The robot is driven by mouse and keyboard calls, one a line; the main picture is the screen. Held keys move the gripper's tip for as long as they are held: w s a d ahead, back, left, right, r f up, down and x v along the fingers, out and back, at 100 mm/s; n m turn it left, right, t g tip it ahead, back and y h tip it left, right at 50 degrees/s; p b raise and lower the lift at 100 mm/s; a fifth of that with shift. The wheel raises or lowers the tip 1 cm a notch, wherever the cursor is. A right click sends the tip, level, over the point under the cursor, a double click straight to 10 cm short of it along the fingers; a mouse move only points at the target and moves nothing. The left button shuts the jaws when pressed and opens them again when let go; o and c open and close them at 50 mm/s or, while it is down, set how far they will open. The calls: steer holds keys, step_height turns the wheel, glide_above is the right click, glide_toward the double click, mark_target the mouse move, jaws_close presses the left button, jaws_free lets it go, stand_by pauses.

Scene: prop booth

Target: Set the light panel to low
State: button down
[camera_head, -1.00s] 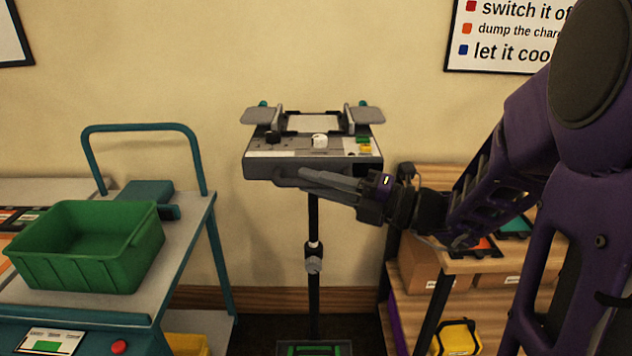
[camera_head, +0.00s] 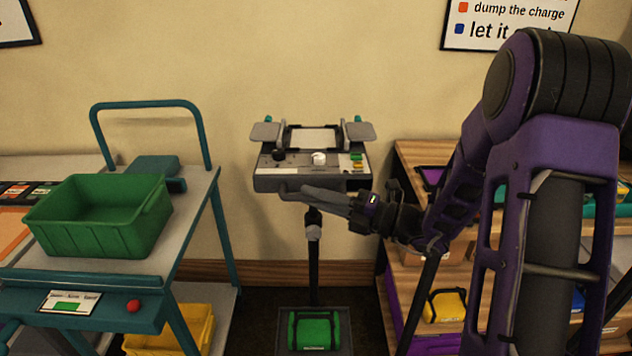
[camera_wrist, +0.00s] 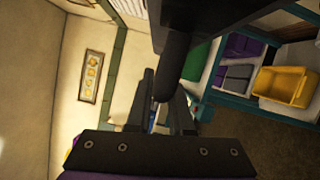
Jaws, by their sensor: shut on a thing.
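The light panel (camera_head: 311,180) is a grey box with knobs, small coloured buttons and two side flaps on top. It sits level on a black stand (camera_head: 313,265) with a grey clamp knob (camera_head: 313,232). A short length of pole shows between panel and clamp. My gripper (camera_head: 290,191) comes from the right and is shut on the front handle (camera_head: 283,187) just under the panel's front face. The handle is mostly hidden by the fingers. In the wrist view my gripper (camera_wrist: 160,105) is close against a dark bar; the exact contact is unclear.
A teal cart (camera_head: 205,205) with a green bin (camera_head: 100,215) stands left. A wooden shelf (camera_head: 415,155) with coloured items stands right, behind my arm. A green case (camera_head: 314,330) sits at the stand's foot. A wall poster (camera_head: 510,22) hangs at upper right.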

steer(key=shift+s+f, duration=0.1)
steer(key=shift+f, duration=2.6)
steer(key=c, duration=0.8)
jaws_free()
steer(key=shift+d, duration=0.1)
steer(key=p+v, duration=0.1)
steer(key=v, duration=1.6)
